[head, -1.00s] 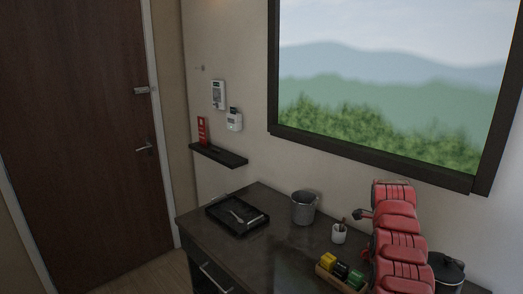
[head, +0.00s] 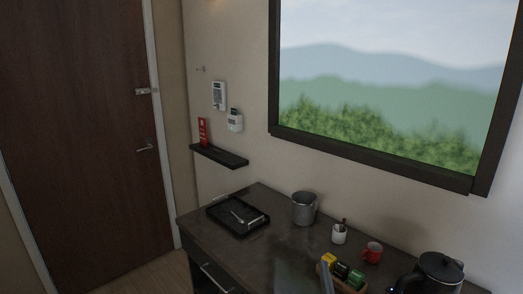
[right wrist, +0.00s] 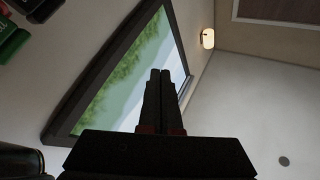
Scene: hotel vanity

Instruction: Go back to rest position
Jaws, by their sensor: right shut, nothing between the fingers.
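My left gripper is in neither view.
The dark vanity counter (head: 280,236) holds a black tray (head: 216,214), a metal bucket (head: 304,208), a white cup (head: 339,235), a red mug (head: 373,252), a tea box (head: 345,285) with coloured packets, and a black kettle (head: 440,268) at the right. A wall shelf (head: 219,156) is behind.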

